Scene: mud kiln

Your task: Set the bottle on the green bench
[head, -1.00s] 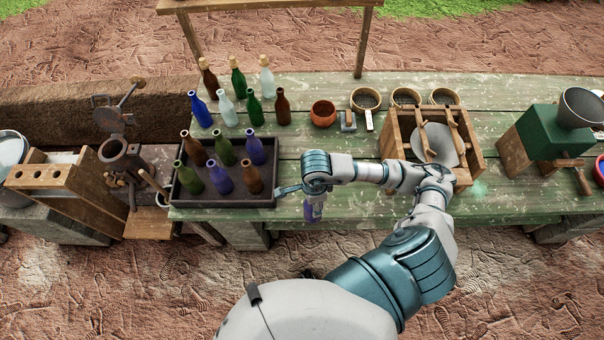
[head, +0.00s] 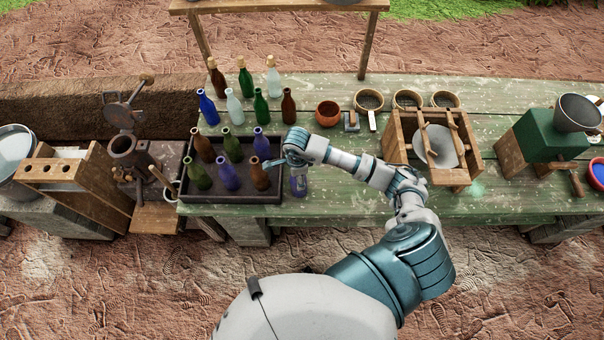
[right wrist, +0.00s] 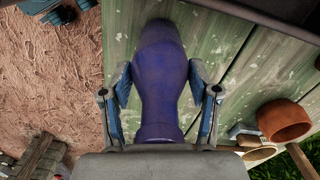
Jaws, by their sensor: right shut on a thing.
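A purple-blue bottle (head: 298,186) is in my right gripper (head: 291,167), just right of the dark tray, over the front part of the green bench (head: 350,205). In the right wrist view the bottle (right wrist: 160,75) lies between the two fingers of the gripper (right wrist: 160,88), which are shut on it. Green planks show behind it, with brown ground to the left. I cannot tell whether its base touches the bench. In the head view my wrist partly hides the bottle. My left gripper is not in view.
The dark tray (head: 232,215) holds several bottles, close to the left of my gripper. More bottles stand behind it. An orange pot (head: 328,113) and a wooden frame (head: 398,140) stand farther right. Bare bench lies between the tray and the frame.

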